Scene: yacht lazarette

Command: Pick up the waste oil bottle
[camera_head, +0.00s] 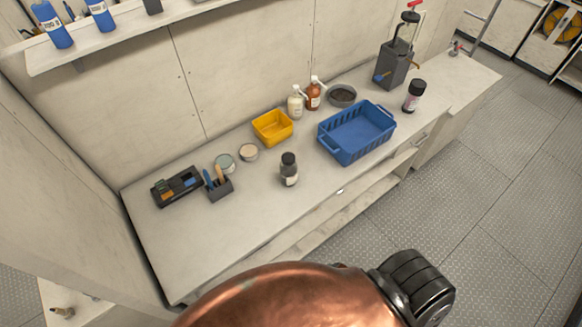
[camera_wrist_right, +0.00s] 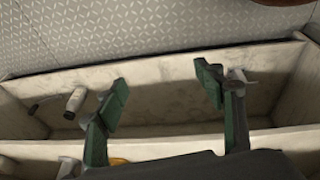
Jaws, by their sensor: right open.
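A dark bottle with a black cap and a pale label (camera_head: 289,170) stands upright at the front middle of the bench; it looks like the waste oil bottle, though I cannot read its label. My right gripper (camera_wrist_right: 162,90) is open in the right wrist view, its green-padded fingers apart with nothing between them. It is over a pale open compartment (camera_wrist_right: 165,95), and the dark bottle does not show there. In the head view only my copper-coloured arm shows, not a gripper. My left gripper is not in view.
On the bench (camera_head: 240,225) stand a blue crate (camera_head: 350,155), a yellow bin (camera_head: 272,127), two pump bottles (camera_head: 305,97), a grey dispenser (camera_head: 393,70), a black-capped can (camera_head: 413,95), a tool holder (camera_head: 219,188) and a black organizer (camera_head: 177,187). The bench front near the dark bottle is clear.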

